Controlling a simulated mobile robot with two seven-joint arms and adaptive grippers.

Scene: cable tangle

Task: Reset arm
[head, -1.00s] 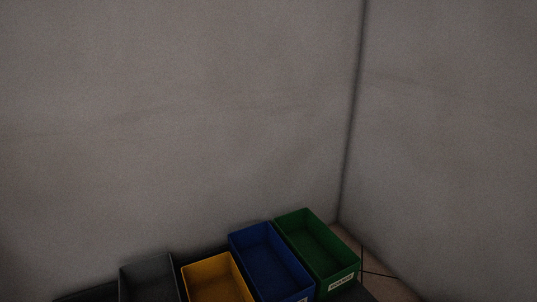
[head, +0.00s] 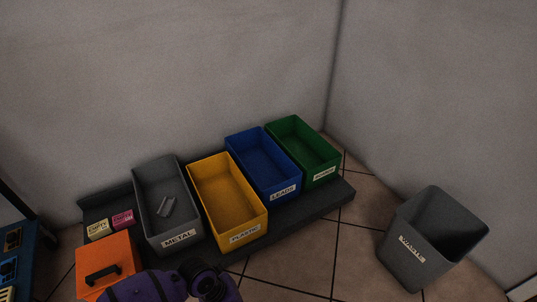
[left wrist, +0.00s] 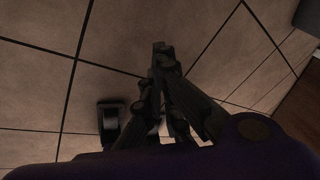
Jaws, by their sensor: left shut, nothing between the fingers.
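My left gripper (left wrist: 161,52) shows in the left wrist view with its dark fingers together and nothing between them. It points over bare tiled floor. In the head view a purple and black part of my arm comes in at the bottom edge, in front of the grey metal bin; the gripper's fingers cannot be made out there. My right gripper is in neither view now.
On a low dark platform (head: 300,222) stand the grey metal bin (head: 179,239), yellow plastic bin (head: 246,236), blue leads bin (head: 283,191) and green bin (head: 323,174). An orange box (head: 119,252) is at left. A grey waste bin (head: 411,252) stands right on tiled floor.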

